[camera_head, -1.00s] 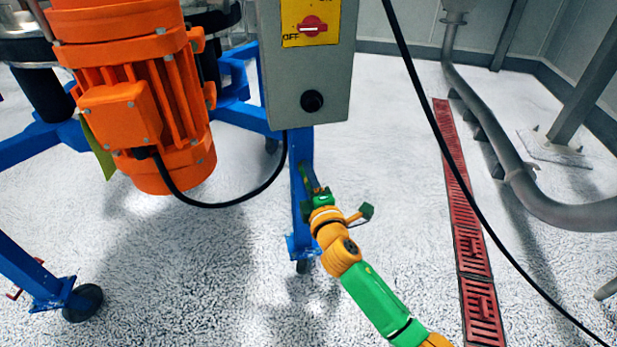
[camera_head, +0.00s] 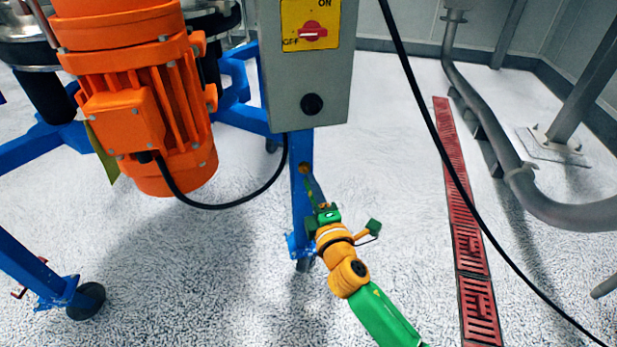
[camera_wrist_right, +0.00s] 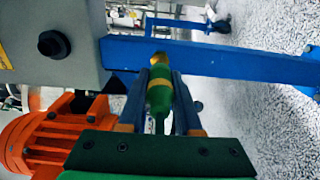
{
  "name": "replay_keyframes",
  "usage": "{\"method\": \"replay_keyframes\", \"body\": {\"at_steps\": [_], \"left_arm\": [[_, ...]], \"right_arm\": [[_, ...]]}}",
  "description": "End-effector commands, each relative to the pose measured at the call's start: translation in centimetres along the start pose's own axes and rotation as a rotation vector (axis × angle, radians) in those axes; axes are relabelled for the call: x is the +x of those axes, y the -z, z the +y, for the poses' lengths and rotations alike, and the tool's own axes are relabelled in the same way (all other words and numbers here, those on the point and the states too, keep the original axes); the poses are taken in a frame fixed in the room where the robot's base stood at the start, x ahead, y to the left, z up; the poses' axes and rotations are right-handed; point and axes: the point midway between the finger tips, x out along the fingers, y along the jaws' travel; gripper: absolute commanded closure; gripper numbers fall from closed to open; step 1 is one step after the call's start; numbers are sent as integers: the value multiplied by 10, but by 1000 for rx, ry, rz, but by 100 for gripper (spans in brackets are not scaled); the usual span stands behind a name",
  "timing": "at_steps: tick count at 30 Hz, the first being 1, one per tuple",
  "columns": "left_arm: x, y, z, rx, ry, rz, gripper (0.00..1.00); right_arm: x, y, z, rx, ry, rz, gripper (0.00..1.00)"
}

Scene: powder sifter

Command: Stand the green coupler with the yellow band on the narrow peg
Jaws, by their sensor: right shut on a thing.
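The green coupler (camera_wrist_right: 159,98) with its yellow band shows in the right wrist view, held lengthwise between the two fingers of my right gripper (camera_wrist_right: 159,73). A brass-coloured piece (camera_wrist_right: 160,59) shows just beyond its far end, in front of a blue beam; I cannot tell whether it belongs to the coupler. In the head view my right gripper (camera_head: 311,184) is in front of the blue leg below the grey control box, and the coupler is hard to make out. I cannot make out the narrow peg. My left gripper is in neither view.
The grey control box (camera_head: 306,75) with a red switch hangs above my right gripper. The orange motor (camera_head: 150,105) is at left, with a black cable looping beside it. The blue leg (camera_head: 300,220) stands behind the gripper. Open floor lies right, towards the red drain grate (camera_head: 463,205).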

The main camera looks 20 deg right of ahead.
Motion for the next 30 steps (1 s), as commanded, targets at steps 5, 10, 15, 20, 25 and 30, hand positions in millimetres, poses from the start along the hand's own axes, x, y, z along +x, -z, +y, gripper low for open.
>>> {"method": "replay_keyframes", "body": {"at_steps": [5, 10, 15, 20, 25, 30], "left_arm": [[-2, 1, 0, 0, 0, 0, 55], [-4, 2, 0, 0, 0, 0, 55], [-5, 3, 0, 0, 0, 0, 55], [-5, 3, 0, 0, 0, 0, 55], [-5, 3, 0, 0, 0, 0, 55], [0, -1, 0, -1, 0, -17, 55]], "right_arm": [[-7, 0, 0, 0, 0, 0, 100], [-14, 0, 0, 0, 0, 0, 100], [-20, 0, 1, 0, 0, 0, 100], [-22, 0, 0, 0, -1, 0, 100], [-22, 0, 0, 0, -1, 0, 100], [-25, -10, 12, -6, -5, 21, 100]]}}
